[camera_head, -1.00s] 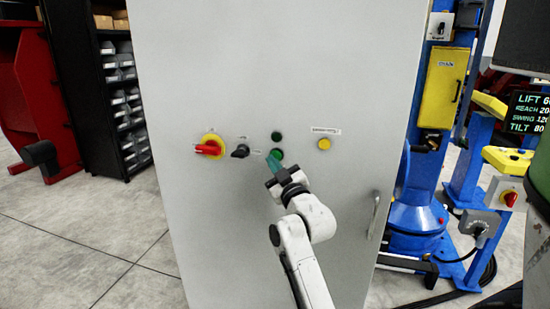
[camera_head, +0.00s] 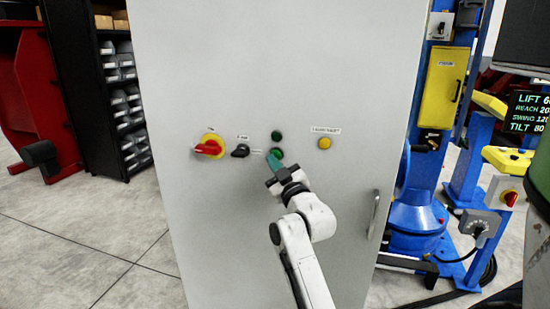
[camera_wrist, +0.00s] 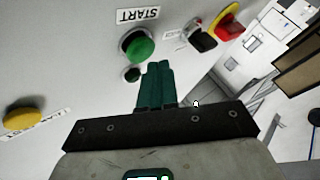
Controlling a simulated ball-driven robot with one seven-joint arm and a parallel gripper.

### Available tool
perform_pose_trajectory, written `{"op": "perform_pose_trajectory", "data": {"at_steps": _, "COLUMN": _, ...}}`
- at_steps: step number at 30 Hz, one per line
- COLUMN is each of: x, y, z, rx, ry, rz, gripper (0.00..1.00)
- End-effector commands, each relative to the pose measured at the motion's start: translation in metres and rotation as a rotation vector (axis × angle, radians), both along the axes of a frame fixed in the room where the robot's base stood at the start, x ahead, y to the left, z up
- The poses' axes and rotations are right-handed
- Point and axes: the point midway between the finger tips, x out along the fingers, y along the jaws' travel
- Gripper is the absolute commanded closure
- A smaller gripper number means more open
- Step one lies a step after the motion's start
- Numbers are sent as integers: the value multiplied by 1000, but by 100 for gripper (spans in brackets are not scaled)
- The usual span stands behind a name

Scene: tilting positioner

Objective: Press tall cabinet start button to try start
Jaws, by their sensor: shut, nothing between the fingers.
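The tall grey cabinet (camera_head: 340,60) fills the middle of the head view. Its green start button (camera_head: 278,152) is partly behind my fingertips. In the wrist view the green button (camera_wrist: 138,45) shows beside an upside-down START label (camera_wrist: 138,15). A small dark green round fitting (camera_head: 277,135) sits above it on the door and also shows in the wrist view (camera_wrist: 131,74). My gripper (camera_head: 272,158) is shut and empty, its teal fingers pointing at the door. In the wrist view the fingertips (camera_wrist: 158,65) appear just beside the green button; I cannot tell whether they touch anything.
A red rotary switch on a yellow plate (camera_head: 209,147) and a black selector (camera_head: 240,150) are left of the button. A yellow button (camera_head: 324,143) is to the right. A door handle (camera_head: 374,213) is lower right. Blue machinery (camera_head: 415,215) stands right of the cabinet.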

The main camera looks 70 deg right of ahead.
Motion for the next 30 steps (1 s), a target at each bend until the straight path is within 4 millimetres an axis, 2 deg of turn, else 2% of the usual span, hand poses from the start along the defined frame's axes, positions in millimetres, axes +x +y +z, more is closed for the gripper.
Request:
{"op": "perform_pose_trajectory", "data": {"at_steps": 6, "x": 0, "y": -7, "z": -1, "rx": 0, "ry": -1, "rz": -1, "gripper": 100}}
{"op": "perform_pose_trajectory", "data": {"at_steps": 30, "x": 1, "y": -11, "z": 0, "rx": 0, "ry": -1, "rz": -1, "gripper": 100}}
